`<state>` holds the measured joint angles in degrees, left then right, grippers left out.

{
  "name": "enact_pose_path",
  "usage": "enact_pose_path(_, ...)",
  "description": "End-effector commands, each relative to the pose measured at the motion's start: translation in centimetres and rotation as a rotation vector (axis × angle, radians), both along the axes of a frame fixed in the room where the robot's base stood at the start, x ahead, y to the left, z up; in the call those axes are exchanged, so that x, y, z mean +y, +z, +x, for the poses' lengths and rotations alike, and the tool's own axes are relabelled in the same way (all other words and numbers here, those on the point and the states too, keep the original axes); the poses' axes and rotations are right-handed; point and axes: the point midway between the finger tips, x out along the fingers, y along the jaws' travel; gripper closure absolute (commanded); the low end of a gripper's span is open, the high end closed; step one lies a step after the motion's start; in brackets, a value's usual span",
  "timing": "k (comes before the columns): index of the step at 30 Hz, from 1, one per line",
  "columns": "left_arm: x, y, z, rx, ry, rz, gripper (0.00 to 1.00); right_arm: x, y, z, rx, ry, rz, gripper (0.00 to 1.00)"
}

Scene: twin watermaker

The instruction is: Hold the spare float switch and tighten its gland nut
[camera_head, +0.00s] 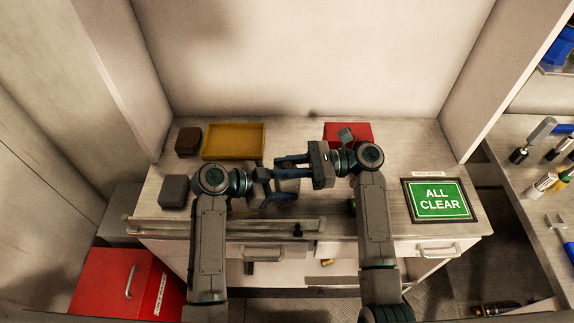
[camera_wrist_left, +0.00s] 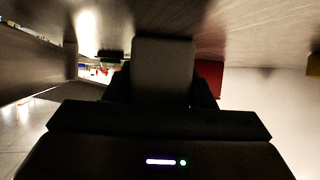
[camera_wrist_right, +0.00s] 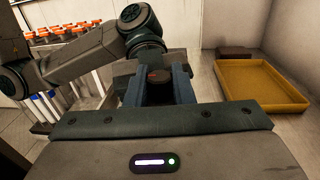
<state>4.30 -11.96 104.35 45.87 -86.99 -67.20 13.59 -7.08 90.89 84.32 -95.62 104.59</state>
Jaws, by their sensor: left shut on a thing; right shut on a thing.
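The spare float switch (camera_head: 288,185) appears as a grey block between the fingers of my left gripper (camera_head: 282,188), held over the middle of the bench. In the left wrist view the grey block (camera_wrist_left: 163,65) fills the space between the dark fingers. My right gripper (camera_head: 282,162) reaches in from the right, its fingers just above the left one. In the right wrist view its fingers are shut on a small dark brown round part (camera_wrist_right: 159,76), which looks like the gland nut. The fingers hide most of the nut, and its thread cannot be seen.
A yellow tray (camera_head: 233,155) and a brown block (camera_head: 188,140) stand at the back left, a grey block (camera_head: 174,190) at the left. A red tray (camera_head: 362,132) is behind my right gripper. An ALL CLEAR sign (camera_head: 440,200) lies at the right. A rail (camera_head: 190,228) runs along the front edge.

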Motion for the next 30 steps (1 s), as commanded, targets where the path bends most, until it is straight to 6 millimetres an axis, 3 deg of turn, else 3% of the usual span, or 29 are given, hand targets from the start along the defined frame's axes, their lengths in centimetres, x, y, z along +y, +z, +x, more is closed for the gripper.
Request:
enact_pose_path(18, -0.08, 0.03, -0.04, -0.001, -0.002, -0.002, 0.85, 0.10, -0.13, -0.11, 0.003, -0.447, 0.000, 1.00)
enact_pose_path(30, -0.10, 0.05, -0.04, -0.001, -0.002, -0.003, 0.85, 0.02, -0.14, -0.03, 0.002, -0.564, -0.002, 1.00)
